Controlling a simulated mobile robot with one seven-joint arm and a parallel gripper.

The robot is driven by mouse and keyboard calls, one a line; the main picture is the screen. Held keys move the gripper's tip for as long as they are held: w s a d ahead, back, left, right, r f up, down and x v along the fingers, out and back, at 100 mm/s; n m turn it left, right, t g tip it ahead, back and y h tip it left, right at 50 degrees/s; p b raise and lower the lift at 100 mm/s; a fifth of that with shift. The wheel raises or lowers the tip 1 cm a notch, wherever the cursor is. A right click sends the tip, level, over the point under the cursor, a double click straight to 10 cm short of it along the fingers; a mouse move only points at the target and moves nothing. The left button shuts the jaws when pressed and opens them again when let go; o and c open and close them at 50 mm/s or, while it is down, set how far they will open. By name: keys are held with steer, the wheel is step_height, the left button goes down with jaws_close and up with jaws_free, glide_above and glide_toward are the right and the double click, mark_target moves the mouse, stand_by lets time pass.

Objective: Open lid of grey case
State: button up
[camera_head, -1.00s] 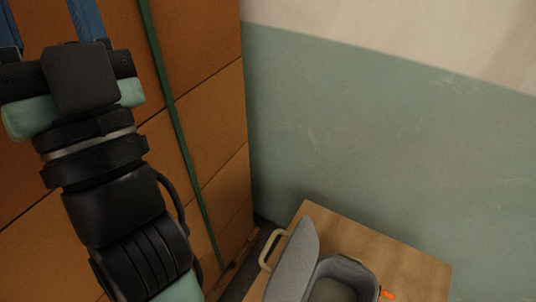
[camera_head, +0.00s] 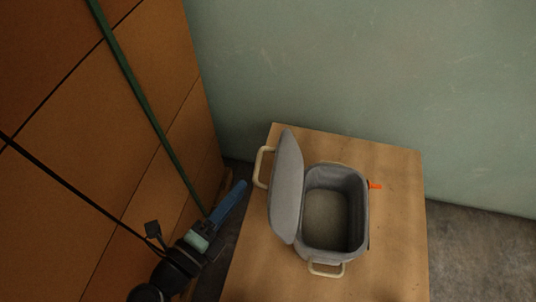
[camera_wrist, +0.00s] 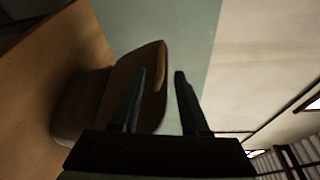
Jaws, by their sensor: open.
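The grey case (camera_head: 358,215) stands on a wooden table, its inside visible and empty. Its lid (camera_head: 287,185) is raised and stands up along the left side of the opening. A beige handle (camera_head: 262,166) shows beyond the lid, and another (camera_head: 327,269) is at the near end. My gripper (camera_head: 240,186) is left of the lid, apart from it in the head view, with blue fingers pointing up and right. In the wrist view my gripper (camera_wrist: 160,73) is open with nothing held; the lid (camera_wrist: 147,65) and case (camera_wrist: 77,115) show behind the left finger.
The wooden table (camera_head: 395,260) has bare surface right of and in front of the case. A small orange piece (camera_head: 375,186) is at the case's right side. Stacked brown boxes (camera_head: 130,130) with straps rise close on the left. A green wall (camera_head: 370,80) is behind the table.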

mark_target(259, 168)
steer(key=r+x, duration=0.1)
steer(key=x, duration=1)
steer(key=shift+d+f, duration=0.2)
steer(key=shift+f, duration=0.2)
steer(key=shift+w, duration=0.1)
steer(key=shift+c, duration=0.3)
jaws_close()
steer(key=shift+f, duration=0.25)
